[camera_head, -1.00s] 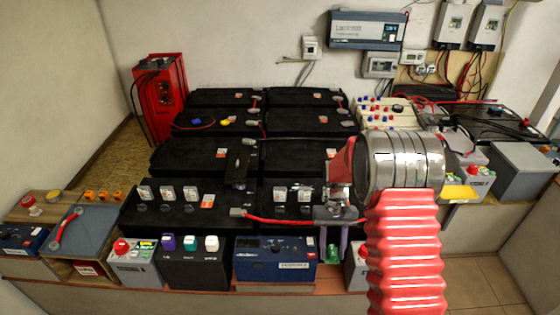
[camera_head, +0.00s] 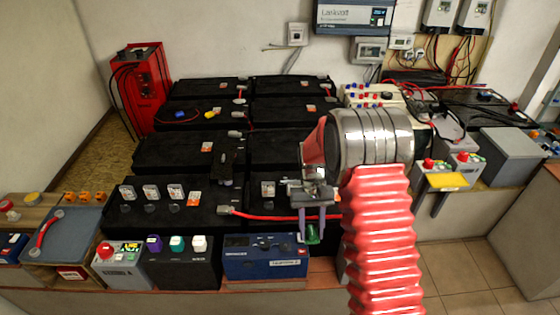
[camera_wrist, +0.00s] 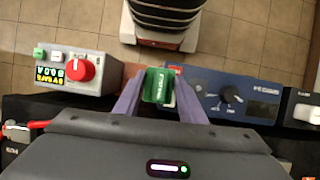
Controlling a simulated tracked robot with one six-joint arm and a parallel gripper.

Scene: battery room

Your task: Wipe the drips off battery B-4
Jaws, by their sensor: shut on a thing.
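My gripper (camera_head: 312,232) hangs in front of the front row of black batteries, near the right end of a blue charger (camera_head: 265,256). Its purple fingers are shut on a small green block with white lettering, seen in the wrist view (camera_wrist: 158,86). There the block is between a grey box with a red knob (camera_wrist: 76,70) and the blue charger (camera_wrist: 225,96). Large black batteries (camera_head: 172,201) stand in rows behind; I cannot read which one is B-4. I cannot make out drips on them. My arm hides part of the right-hand batteries.
A red cable (camera_head: 275,217) runs across the front batteries. Small boxes, such as a grey one with a red knob (camera_head: 118,265), line the front edge. A red charger (camera_head: 143,88) stands at the back left. Tiled floor (camera_head: 460,262) is open at the front right.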

